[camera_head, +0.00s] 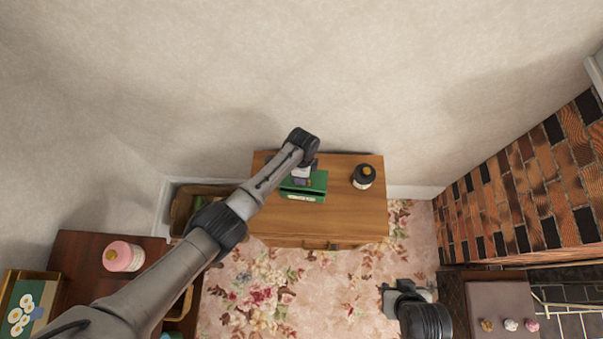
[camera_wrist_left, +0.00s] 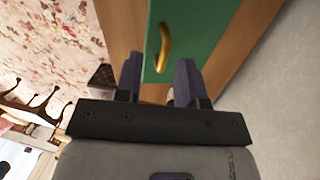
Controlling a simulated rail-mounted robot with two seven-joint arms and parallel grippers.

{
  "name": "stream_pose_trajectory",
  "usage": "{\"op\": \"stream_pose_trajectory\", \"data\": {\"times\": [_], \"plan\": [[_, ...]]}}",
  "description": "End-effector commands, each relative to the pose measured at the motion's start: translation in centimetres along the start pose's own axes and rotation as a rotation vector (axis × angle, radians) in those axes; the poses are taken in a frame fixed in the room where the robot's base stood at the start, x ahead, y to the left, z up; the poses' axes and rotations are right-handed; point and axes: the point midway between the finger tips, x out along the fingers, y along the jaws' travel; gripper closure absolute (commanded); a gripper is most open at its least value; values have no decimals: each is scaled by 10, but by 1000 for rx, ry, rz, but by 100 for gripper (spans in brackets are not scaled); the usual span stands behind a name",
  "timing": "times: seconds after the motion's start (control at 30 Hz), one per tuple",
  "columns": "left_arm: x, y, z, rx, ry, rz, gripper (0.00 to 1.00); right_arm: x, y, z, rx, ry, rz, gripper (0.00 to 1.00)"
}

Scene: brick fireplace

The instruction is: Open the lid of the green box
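The green box (camera_head: 319,182) sits on a wooden cabinet top (camera_head: 345,215), with a pale label on its front. My left gripper (camera_head: 302,180) is over the box and hides part of its top. In the left wrist view a green panel of the box (camera_wrist_left: 195,30) carries a curved gold handle (camera_wrist_left: 164,48). The two fingers of the left gripper (camera_wrist_left: 158,82) are apart, with the handle ahead of and between them. Nothing appears gripped, and contact cannot be judged. My right gripper (camera_head: 400,290) is low over the floor, away from the box; its finger opening is unclear.
A dark bottle (camera_head: 363,176) stands on the cabinet right of the box. A brown basket (camera_head: 181,209) is left of the cabinet. The wall is behind, and a brick fireplace (camera_head: 530,190) is at right.

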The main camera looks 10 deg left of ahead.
Motion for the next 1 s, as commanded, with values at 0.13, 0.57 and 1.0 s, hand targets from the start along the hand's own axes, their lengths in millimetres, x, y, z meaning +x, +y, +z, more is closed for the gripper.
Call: {"op": "stream_pose_trajectory", "data": {"times": [0.13, 0.57, 1.0], "plan": [[-20, 0, 0, 0, 1, -3, 64, -7, 0, -2, 0, 0, 0, 57], [-101, 0, 0, 1, 1, -2, 64, -22, 1, -7, 0, 0, 0, 57], [-135, 0, 0, -1, 0, 0, 64, -25, 1, -8, 0, 0, 0, 57]]}}
